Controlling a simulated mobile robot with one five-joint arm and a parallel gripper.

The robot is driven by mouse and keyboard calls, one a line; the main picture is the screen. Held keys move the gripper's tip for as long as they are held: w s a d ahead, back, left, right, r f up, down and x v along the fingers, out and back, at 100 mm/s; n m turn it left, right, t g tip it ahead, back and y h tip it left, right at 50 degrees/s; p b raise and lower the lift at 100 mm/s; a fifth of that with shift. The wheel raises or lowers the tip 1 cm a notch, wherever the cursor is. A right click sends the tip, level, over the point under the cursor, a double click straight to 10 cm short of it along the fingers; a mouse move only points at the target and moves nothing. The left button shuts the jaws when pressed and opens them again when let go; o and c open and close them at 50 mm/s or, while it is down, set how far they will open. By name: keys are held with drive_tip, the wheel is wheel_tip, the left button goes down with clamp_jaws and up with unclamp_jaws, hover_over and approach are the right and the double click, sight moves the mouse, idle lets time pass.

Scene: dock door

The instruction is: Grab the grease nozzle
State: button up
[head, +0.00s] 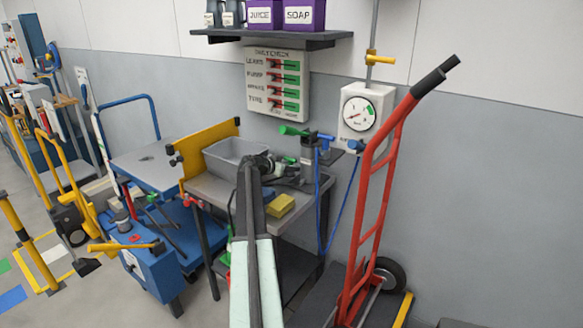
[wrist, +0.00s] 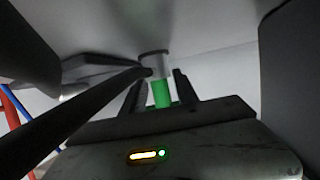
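In the wrist view a small green cylinder with a grey, dark-rimmed top (wrist: 160,88) stands upright between and beyond the fingers of my gripper (wrist: 159,88). It may be the grease nozzle; I cannot tell for sure. The fingers stand apart with gaps beside it, and I see no clear contact. In the head view my gripper (head: 275,166) is over the grey workbench (head: 228,200), beside a grey device with a blue hose (head: 308,152). My own arm and gripper hide part of the bench top there.
A grey bin (head: 226,158) and a yellow block (head: 281,206) are on the bench. A red hand truck (head: 370,190) stands close on the right. A gauge box (head: 361,112) and a shelf (head: 270,38) are on the wall. A blue cart (head: 155,262) is left.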

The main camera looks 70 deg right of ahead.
sight(289, 159)
clamp_jaws()
drive_tip(key=shift+r, duration=0.1)
drive_tip(key=shift+r+p, duration=0.25)
drive_tip(key=shift+p, duration=0.1)
wheel_tip(289, 159, up, 3)
drive_tip(key=p, duration=0.3)
drive_tip(key=w+a, duration=0.2)
drive_tip(key=a, duration=0.2)
drive_tip(key=w+a+r+p, duration=0.1)
drive_tip(key=w+a, duration=0.1)
drive_tip(key=a, duration=0.3)
drive_tip(key=w+a, duration=0.3)
drive_tip(key=a, duration=0.2)
drive_tip(key=shift+a+r, duration=0.2)
drive_tip(key=shift+a, duration=0.05)
